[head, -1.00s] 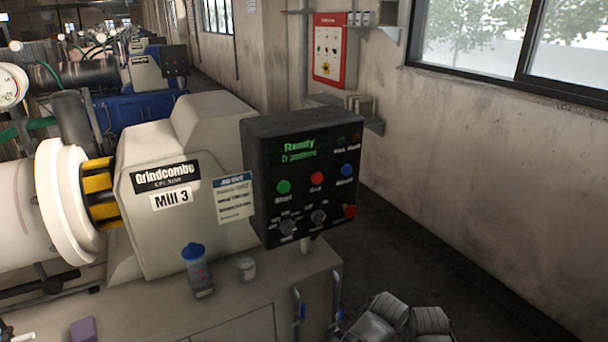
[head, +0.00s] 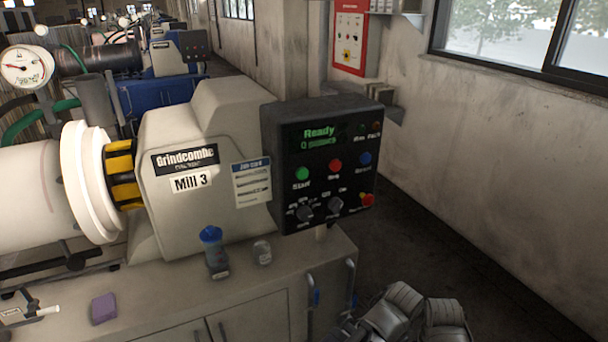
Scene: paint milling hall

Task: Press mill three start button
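Mill 3 is a cream machine (head: 195,220) with a "Grindcombe" plate and a "Mill 3" label. Its dark control panel (head: 318,218) stands at its right end, mounted above the cabinet. The green display (head: 319,136) reads "Ready" with a smaller second line. A green button (head: 302,174) labelled "Start" is at the left of the button row. A red button (head: 335,166) is in the middle and a blue one (head: 364,159) at the right. Nothing touches the panel.
A blue-topped bottle (head: 215,258), a small jar (head: 262,253) and a purple block (head: 103,309) stand on the cabinet top (head: 165,300). A red emergency-stop knob (head: 367,200) is at the panel's lower right. Grey mechanical parts, possibly mine, are at the bottom right. The aisle floor (head: 420,245) looks clear.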

